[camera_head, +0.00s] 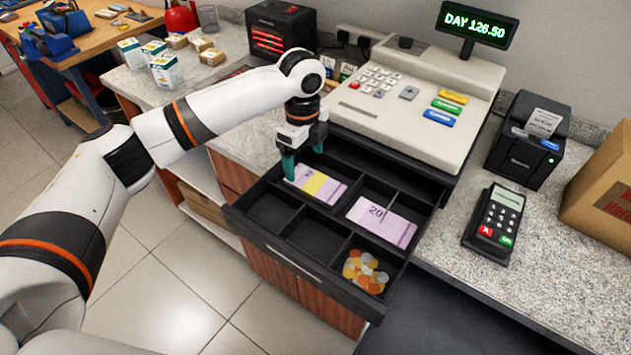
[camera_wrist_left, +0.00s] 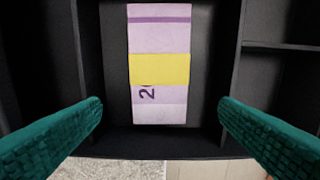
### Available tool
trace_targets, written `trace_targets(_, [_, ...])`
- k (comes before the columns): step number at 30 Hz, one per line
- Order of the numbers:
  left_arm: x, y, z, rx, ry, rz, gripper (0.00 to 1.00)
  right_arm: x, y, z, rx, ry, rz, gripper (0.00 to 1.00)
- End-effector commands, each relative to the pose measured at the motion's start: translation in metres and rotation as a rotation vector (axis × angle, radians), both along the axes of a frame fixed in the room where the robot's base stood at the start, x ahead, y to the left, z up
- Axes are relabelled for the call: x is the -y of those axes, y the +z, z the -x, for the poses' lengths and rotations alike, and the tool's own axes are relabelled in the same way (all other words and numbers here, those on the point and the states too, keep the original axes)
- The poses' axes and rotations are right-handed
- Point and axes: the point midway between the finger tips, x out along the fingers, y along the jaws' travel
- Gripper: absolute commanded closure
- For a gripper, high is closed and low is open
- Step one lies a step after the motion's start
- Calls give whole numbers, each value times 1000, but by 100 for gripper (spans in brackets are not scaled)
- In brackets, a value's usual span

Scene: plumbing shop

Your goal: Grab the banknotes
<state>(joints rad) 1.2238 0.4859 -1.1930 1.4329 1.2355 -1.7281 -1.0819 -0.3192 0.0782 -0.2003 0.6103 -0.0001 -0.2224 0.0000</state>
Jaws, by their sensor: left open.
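A bundle of purple banknotes with a yellow band (camera_head: 316,185) lies in a back compartment of the open cash drawer (camera_head: 305,275). It also shows in the left wrist view (camera_wrist_left: 160,95), flat and centred between the fingers. A second stack of purple notes marked 20 (camera_head: 382,221) lies in another compartment to the right. My left gripper (camera_head: 303,165) points down over the banded bundle. Its green fingers also show in the left wrist view (camera_wrist_left: 160,125), wide apart on either side of the bundle with nothing between them. My right gripper is not in view.
The drawer's dividers stand around the notes, and coins (camera_head: 364,271) lie in a front compartment. The cash register (camera_head: 413,98) stands behind the drawer. A card terminal (camera_head: 495,222), receipt printer (camera_head: 527,140) and cardboard box (camera_head: 602,187) are to the right.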

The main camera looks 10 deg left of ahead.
Motion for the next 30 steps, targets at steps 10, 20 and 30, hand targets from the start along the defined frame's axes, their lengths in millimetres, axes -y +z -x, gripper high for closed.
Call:
trace_targets(10, [1,-43,1,-2,2,-2,16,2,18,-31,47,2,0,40])
trace_targets(20, [1,-54,1,1,1,-1,16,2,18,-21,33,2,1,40])
trace_targets(30, [2,-53,0,1,1,0,66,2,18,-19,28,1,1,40])
